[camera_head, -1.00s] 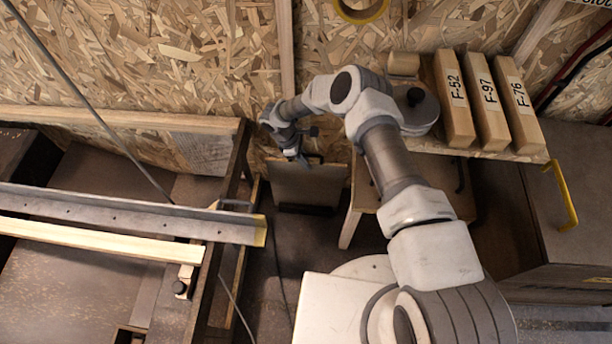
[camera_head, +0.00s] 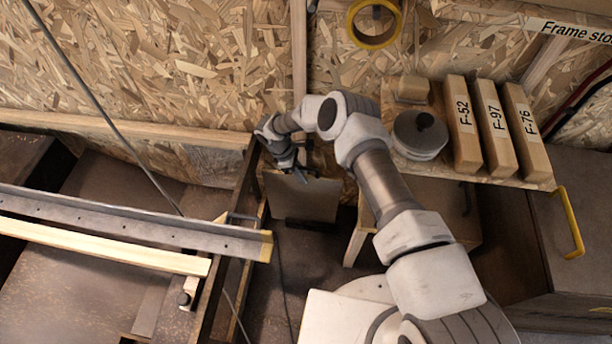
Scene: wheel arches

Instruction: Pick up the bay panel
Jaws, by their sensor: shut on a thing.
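The bay panel (camera_head: 302,199) is a flat tan board that hangs upright below my gripper, between the frame at left and the small wooden table at right. My gripper (camera_head: 302,176) is at the panel's top edge and is shut on it. The fingers are small and dark here, so the exact grip on the edge or handle is hard to make out. The panel's lower edge is over dark floor; a gap beneath it cannot be judged surely.
A metal rail (camera_head: 130,220) and a pale wooden strip (camera_head: 100,247) lie across the left bench, ending near the panel. At right, a wooden table (camera_head: 400,165) holds labelled blocks (camera_head: 495,125) and a round grey tin (camera_head: 420,135). A yellow-handled cabinet (camera_head: 570,222) stands farther right.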

